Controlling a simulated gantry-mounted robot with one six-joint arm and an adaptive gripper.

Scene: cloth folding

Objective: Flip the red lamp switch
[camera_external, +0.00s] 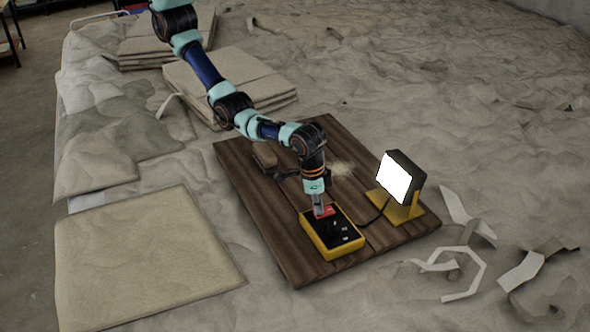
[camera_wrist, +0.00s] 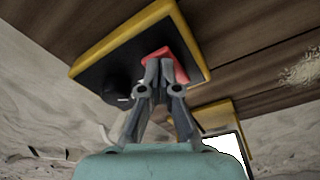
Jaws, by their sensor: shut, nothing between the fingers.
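The red switch (camera_external: 325,211) sits at the far end of a yellow-framed black control box (camera_external: 343,243) on a dark wooden board (camera_external: 285,236). In the wrist view the red switch (camera_wrist: 158,54) shows just beyond my fingertips, on the box's black face (camera_wrist: 105,75). My gripper (camera_external: 320,208) points down at the switch, shut and empty. In the wrist view its fingers (camera_wrist: 164,66) are together and seem to touch the switch, partly hiding it. The lamp (camera_external: 397,178), on a yellow stand, has a bright white face and is lit.
A brown-backed brush (camera_external: 265,155) lies on the board behind my arm. A cable runs between box and lamp. Folded cloths (camera_external: 228,79) are stacked behind, a flat cloth (camera_external: 145,258) lies at left, and pale scraps (camera_external: 465,270) lie at right.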

